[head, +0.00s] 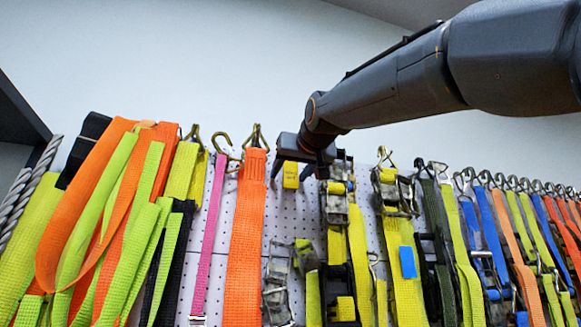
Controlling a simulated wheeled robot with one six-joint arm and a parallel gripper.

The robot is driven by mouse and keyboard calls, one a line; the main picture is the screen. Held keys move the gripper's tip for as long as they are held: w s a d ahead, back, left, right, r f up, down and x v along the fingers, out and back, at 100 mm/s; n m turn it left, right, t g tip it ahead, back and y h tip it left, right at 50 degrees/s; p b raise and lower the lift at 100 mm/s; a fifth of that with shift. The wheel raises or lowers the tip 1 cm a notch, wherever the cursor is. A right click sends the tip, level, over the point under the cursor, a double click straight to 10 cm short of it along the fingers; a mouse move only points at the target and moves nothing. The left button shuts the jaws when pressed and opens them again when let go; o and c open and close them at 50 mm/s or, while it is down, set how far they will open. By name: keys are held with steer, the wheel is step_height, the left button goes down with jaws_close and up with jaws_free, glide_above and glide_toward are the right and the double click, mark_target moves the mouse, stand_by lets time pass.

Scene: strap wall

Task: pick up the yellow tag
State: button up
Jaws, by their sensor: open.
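A small yellow tag (291,176) shows in the head view against the white pegboard, right at my gripper. My gripper (298,174) is open, its dark fingers pointing down, with the tag close to the fingertips. I cannot tell whether the fingers touch the tag or whether it lies between them or behind them. The upper edge of the tag is partly hidden by the gripper. Another small yellow piece (345,308) shows lower down on a dark buckle.
A wide orange strap (246,240) hangs left of my gripper, and a metal ratchet buckle (336,205) with yellow straps hangs close on its right. A blue tag (408,262) sits on a yellow strap farther right. Some bare pegboard (283,222) shows below the tag.

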steer(key=c, duration=1.2)
steer(key=shift+o, duration=0.2)
steer(key=shift+r, duration=0.2)
steer(key=shift+r, duration=1.3)
steer(key=shift+s+r+b, duration=0.1)
steer(key=shift+r+b, duration=0.25)
steer(key=b+v, duration=0.6)
steer(key=v, duration=1.2)
